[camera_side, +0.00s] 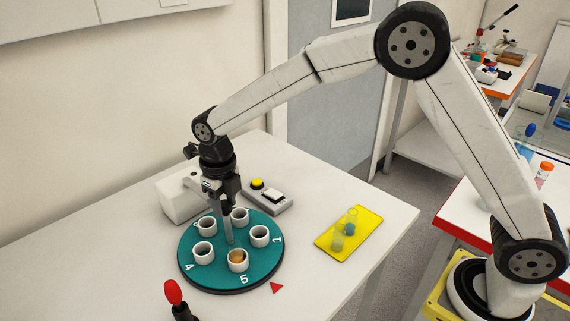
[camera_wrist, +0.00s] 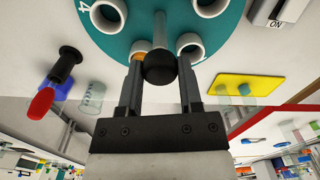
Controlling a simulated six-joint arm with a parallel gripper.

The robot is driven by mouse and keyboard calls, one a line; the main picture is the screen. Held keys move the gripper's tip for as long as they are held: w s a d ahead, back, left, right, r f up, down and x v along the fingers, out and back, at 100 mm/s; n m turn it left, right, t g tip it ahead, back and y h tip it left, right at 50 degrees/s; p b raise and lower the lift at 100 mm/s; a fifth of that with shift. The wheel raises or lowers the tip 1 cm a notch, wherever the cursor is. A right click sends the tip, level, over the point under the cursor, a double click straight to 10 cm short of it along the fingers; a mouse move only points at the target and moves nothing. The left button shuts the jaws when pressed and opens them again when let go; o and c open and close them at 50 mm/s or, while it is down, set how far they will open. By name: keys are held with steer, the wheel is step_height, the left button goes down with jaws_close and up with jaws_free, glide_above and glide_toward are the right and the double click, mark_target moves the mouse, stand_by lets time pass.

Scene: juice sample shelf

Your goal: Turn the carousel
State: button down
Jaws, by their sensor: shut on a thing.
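The carousel (camera_side: 206,271) is a round teal disc on the table, with white numbers at its rim and several white cup holders on it. The number 5 is at the front, 4 at the left and 1 at the right. The holder by 5 (camera_side: 238,262) has orange-brown contents; the others look dark inside. A grey post (camera_side: 229,230) rises from the disc's middle. My gripper (camera_wrist: 159,73) is shut on the black round knob (camera_wrist: 160,68) at the post's top. In the side view my gripper hides the knob. The wrist view also shows the disc (camera_wrist: 128,46).
A red triangle (camera_side: 277,288) marks the table beside the disc, between 5 and 1. A button box (camera_side: 268,197) and a white box (camera_side: 175,203) stand behind. A yellow tray (camera_side: 332,242) with clear cups lies right. A red-topped black handle (camera_side: 174,293) stands in front.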

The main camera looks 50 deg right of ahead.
stand_by(0.3)
steer(key=shift+c, duration=1.3)
jaws_free()
steer(key=shift+r, duration=0.15)
steer(key=shift+r, duration=3.8)
